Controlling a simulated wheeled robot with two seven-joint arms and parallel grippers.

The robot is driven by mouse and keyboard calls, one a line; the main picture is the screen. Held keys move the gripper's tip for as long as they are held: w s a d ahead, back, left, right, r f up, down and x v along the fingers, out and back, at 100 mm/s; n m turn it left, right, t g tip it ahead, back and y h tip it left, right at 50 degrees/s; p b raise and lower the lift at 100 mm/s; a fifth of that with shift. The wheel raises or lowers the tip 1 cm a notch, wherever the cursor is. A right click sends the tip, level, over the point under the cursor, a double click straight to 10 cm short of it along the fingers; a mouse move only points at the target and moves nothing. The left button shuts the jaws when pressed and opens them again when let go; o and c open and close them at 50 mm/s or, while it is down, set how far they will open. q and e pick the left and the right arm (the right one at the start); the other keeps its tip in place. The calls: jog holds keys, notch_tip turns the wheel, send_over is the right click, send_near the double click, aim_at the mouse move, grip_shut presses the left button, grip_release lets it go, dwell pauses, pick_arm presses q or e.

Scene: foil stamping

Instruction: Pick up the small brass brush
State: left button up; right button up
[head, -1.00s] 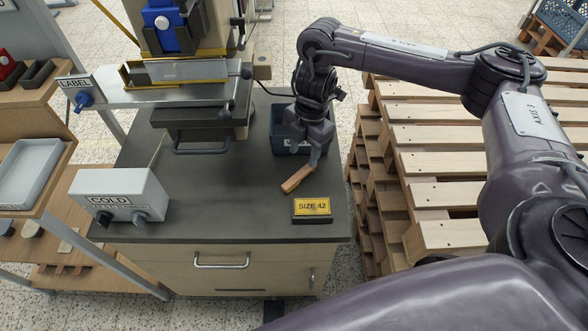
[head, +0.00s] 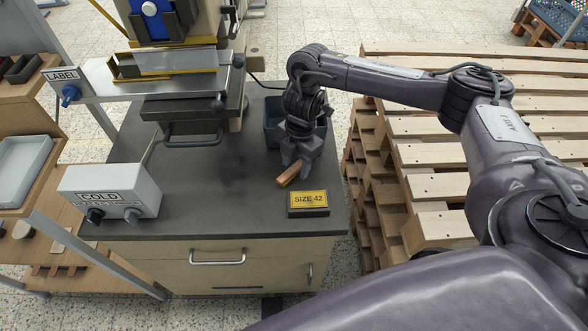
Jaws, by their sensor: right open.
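A small brush with a wooden handle (head: 289,174) lies on the dark bench top (head: 215,205), just behind the yellow SIZE 42 sign. Only its handle shows; the rest is hidden by my right gripper. My right gripper (head: 294,176) points down over the brush, with its fingertips close around or beside the handle. It is open; I cannot tell whether the fingers touch the brush. My left gripper is not in view.
The SIZE 42 sign (head: 308,203) stands just in front of the brush. A dark bin (head: 273,125) stands behind my right gripper. The stamping press (head: 190,108) is at the back left, a grey COLD box (head: 110,195) at the front left. Wooden pallets (head: 440,187) are to the right.

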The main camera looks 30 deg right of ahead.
jog(key=shift+f, duration=0.25)
dwell(0.3)
grip_shut()
